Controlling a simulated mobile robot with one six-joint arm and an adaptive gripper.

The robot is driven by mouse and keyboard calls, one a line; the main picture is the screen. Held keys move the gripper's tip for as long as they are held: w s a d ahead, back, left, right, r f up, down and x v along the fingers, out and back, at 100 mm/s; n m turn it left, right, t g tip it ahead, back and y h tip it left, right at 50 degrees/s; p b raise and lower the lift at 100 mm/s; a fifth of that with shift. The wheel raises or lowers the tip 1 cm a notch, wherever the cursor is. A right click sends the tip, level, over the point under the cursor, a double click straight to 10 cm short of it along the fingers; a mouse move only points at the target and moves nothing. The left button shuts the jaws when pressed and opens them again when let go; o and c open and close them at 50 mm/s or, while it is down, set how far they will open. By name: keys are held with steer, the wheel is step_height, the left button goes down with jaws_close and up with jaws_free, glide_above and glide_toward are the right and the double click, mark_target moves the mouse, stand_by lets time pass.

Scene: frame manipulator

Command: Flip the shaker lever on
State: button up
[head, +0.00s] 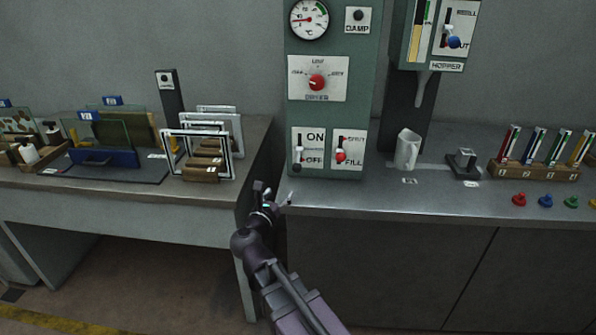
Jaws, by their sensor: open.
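The lever with the ON/OFF plate (308,140) is at the lower left of the green panel; its small word label is too small to read surely. My gripper (272,192) is open and empty, in front of the bench's left front edge, below and to the left of this lever. It does not touch the lever.
A red-knobbed FILL lever (341,156) is close to the right of the ON/OFF lever. The dryer dial (317,82) is above. A white jug (407,149) stands right of the panel. Frames (205,172) stand on the left table (120,193).

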mark_target(295, 171)
steer(key=shift+w+d, duration=0.1)
steer(key=shift+w, duration=0.1)
steer(key=x, duration=1.3)
steer(key=shift+w+d, duration=0.1)
steer(key=shift+w, duration=0.1)
